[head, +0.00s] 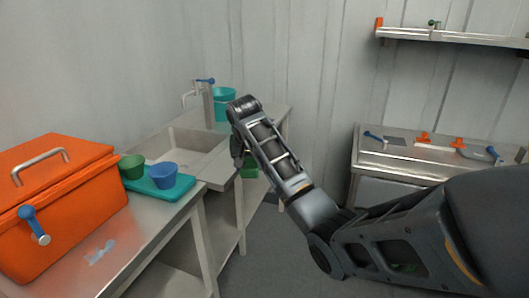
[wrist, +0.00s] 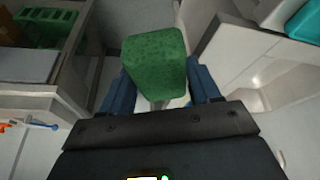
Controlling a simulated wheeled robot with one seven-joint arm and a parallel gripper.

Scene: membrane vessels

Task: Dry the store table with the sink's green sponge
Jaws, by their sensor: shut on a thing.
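My gripper (head: 243,157) hangs at the right front of the sink, partly hidden behind its own wrist in the head view. Its blue fingers (wrist: 160,92) are shut on the green sponge (wrist: 154,58), a speckled block sticking out beyond them. A bit of the sponge (head: 250,169) shows below the gripper in the head view. The metal sink (head: 182,146) has a tap (head: 190,98) at its back. A clear wet-looking patch (head: 100,252) lies on the near left table (head: 137,232). I cannot tell which table is the store table.
An orange cooler box (head: 62,205) stands on the left table beside a teal tray (head: 160,188) with a green cup (head: 132,166) and a blue cup (head: 163,175). A teal bucket (head: 224,104) stands behind the sink. A right table (head: 375,153) holds small tools. Floor between is clear.

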